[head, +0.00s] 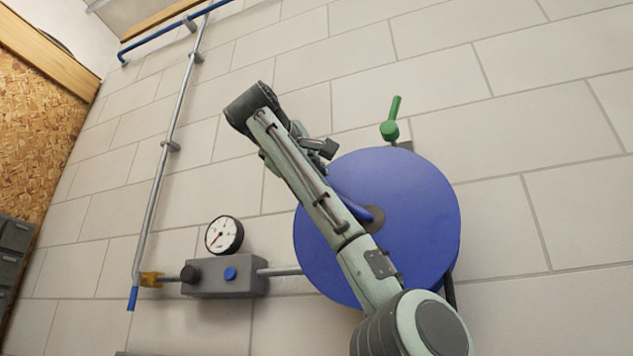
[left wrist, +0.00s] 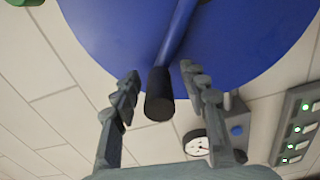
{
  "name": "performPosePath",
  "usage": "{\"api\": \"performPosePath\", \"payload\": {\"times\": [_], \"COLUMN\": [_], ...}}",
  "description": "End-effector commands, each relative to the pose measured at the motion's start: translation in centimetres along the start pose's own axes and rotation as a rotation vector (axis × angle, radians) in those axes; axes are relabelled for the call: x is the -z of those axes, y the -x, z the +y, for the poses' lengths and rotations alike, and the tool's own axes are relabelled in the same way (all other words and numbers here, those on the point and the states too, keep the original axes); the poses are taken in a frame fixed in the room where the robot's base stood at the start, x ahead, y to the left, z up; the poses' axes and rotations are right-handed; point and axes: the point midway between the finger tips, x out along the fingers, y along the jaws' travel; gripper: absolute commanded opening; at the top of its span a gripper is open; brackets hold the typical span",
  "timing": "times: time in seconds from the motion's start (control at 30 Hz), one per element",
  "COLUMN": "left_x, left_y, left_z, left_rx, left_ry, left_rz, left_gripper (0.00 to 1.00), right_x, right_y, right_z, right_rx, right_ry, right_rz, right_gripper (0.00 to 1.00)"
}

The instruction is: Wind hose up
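The blue round hose reel (head: 420,210) is mounted on the block wall. It fills the top of the left wrist view (left wrist: 110,35). Its blue crank arm (head: 350,200) runs out from the hub and ends in a black cylindrical handle (left wrist: 160,100). My left gripper (head: 322,149) is at the reel's upper left, partly hidden behind my arm in the head view. In the left wrist view my left gripper (left wrist: 158,85) is open, with its fingers on either side of the handle and visible gaps to it. No loose hose is clearly visible. My right gripper is out of view.
A green lever (head: 391,125) sticks out above the reel. Left of it are a grey valve box (head: 225,277) and a round gauge (head: 224,235), with a vertical pipe (head: 168,147) beyond. A panel with green lights (left wrist: 298,125) shows in the left wrist view.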

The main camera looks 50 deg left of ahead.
Motion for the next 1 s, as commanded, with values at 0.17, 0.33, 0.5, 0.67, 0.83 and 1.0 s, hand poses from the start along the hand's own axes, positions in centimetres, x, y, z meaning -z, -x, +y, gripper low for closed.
{"api": "performPosePath", "payload": {"times": [0.17, 0.33, 0.5, 0.67, 0.83, 1.0], "left_x": [0.1, 0.1, 0.1, 0.1, 0.1, 0.1], "left_y": [0.2, 2.2, 5.9, 9.2, 11.3, 12.1], "left_z": [0.1, 0.2, 0.2, 0.1, 0.1, 0.0], "left_rx": [-0.003, -0.006, -0.007, -0.005, -0.003, -0.001], "left_ry": [0.001, 0.002, 0.002, 0.002, 0.001, 0.002], "left_rz": [0.003, 0.003, 0.002, 0.001, 0.001, 0.001], "left_gripper": [0.44, 0.44, 0.44, 0.44, 0.44, 0.44], "right_x": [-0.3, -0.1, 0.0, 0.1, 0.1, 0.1], "right_y": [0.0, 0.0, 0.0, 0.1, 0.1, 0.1], "right_z": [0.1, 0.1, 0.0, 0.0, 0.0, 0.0], "right_rx": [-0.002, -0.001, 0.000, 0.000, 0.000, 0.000], "right_ry": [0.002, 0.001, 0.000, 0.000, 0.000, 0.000], "right_rz": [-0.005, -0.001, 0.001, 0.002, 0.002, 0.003], "right_gripper": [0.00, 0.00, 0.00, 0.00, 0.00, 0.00]}}
